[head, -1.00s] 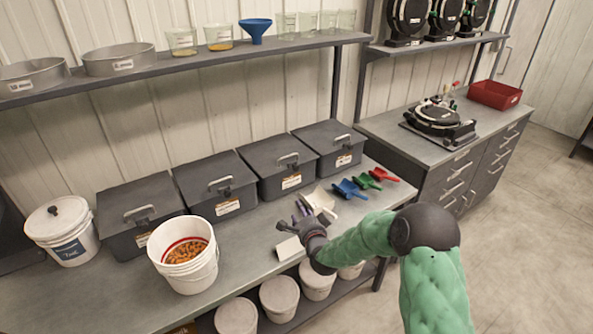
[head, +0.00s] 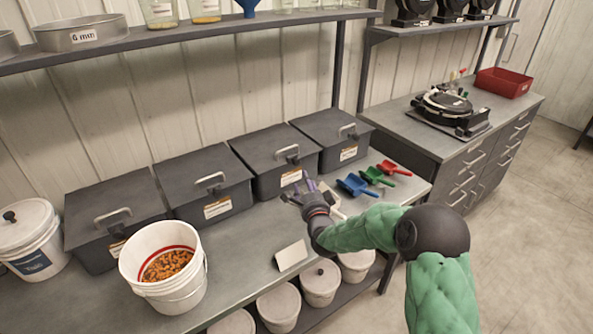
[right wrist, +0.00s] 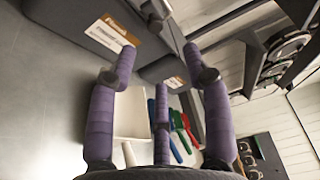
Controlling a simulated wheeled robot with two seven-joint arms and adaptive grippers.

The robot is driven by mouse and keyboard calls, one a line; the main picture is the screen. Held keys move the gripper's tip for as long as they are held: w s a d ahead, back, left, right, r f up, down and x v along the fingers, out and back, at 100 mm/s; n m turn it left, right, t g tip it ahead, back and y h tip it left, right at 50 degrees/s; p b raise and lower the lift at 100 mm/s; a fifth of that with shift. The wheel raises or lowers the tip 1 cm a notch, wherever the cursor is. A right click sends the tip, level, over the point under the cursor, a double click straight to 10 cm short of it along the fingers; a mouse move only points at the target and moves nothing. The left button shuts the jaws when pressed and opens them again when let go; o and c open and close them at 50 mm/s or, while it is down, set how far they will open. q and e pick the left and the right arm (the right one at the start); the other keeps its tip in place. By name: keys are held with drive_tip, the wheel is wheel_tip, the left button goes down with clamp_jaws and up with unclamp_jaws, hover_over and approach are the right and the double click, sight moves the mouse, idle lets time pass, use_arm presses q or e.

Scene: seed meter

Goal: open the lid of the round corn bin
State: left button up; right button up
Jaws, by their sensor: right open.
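A white round bucket with a knobbed lid (head: 28,225) and a blue label stands at the far left of the bench, its lid on. Beside it, an open white bucket (head: 150,250) holds orange kernels (head: 166,265). Several round lidded tubs (head: 278,308) stand on the shelf below. I cannot read which round container is marked corn. My right gripper (head: 304,186) is open and empty, in front of the third dark rectangular bin (head: 275,158), well away from the round buckets. Its spread purple fingers show in the right wrist view (right wrist: 160,62). My left gripper is out of view.
Several dark lidded bins with handles line the wall. A white scoop (right wrist: 131,108) is partly hidden by my right gripper; blue (head: 357,185), green (head: 376,175) and red scoops (head: 393,168) lie right of it. A small white card (head: 291,255) stands at the bench's front edge.

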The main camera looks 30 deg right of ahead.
sight(297, 163)
drive_tip(key=x, duration=0.3)
drive_tip(key=b+x, duration=0.1)
drive_tip(key=x, duration=0.3)
drive_tip(key=f+b+x, duration=0.1)
drive_tip(key=x, duration=0.3)
drive_tip(key=shift+w, duration=0.15)
clamp_jaws()
